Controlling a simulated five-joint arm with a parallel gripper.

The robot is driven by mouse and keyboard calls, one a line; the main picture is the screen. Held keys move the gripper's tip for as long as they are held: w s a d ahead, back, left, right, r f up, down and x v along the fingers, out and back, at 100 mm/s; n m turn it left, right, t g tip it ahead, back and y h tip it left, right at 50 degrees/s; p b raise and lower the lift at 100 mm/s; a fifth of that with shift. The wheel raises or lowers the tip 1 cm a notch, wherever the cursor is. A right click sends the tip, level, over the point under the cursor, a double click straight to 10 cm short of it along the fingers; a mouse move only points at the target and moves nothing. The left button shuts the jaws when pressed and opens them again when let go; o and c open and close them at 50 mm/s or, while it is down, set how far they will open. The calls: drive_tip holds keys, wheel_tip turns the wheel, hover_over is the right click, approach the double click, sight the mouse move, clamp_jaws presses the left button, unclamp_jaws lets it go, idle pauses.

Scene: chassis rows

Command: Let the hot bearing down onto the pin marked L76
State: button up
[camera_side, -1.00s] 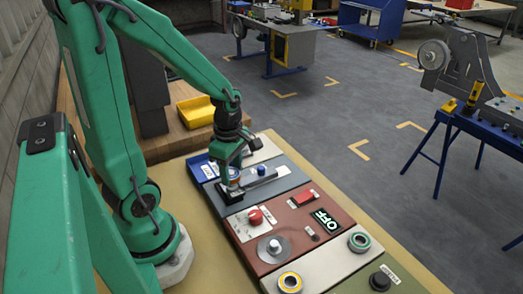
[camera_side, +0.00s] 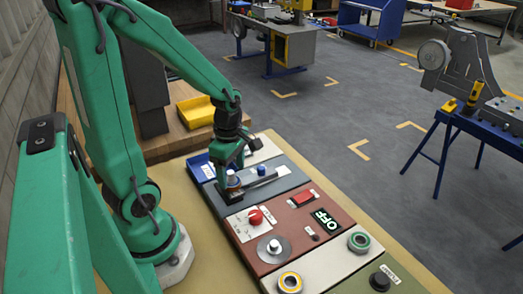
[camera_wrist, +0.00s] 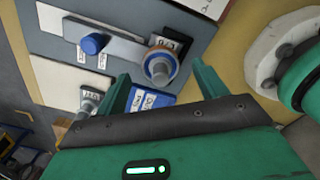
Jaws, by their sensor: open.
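A bearing with an orange-brown rim (camera_wrist: 160,66) sits around an upright grey pin on the grey panel (camera_wrist: 62,20), with the pin's rounded top showing through it. It also shows, small and partly covered, in the side view (camera_side: 233,183). A dark label (camera_wrist: 168,44) lies beside this pin; its text is too small to read surely. My gripper (camera_wrist: 160,88) is open, its green fingers apart and clear of the bearing. In the side view my gripper (camera_side: 232,168) is just over the bearing. How far down the bearing sits is unclear.
A blue knob (camera_wrist: 93,43) and metal bar adjoin the bearing. Another labelled pin (camera_wrist: 87,105) stands on the white panel.

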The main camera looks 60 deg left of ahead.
drive_tip(key=shift+r, duration=3.9)
wheel_tip(320, 180, up, 7)
drive_tip(key=s+d+m+t, duration=0.1)
drive_tip(key=d+m, duration=0.3)
drive_tip(key=m, duration=0.8)
drive_tip(key=d+r+m+t, duration=0.1)
drive_tip(key=d+m+t, duration=0.3)
drive_tip(key=m, duration=0.8)
drive_tip(key=shift+s+r+m+t, duration=0.15)
drive_tip(key=shift+s+m+t, duration=0.15)
drive_tip(key=shift+s+m, duration=0.1)
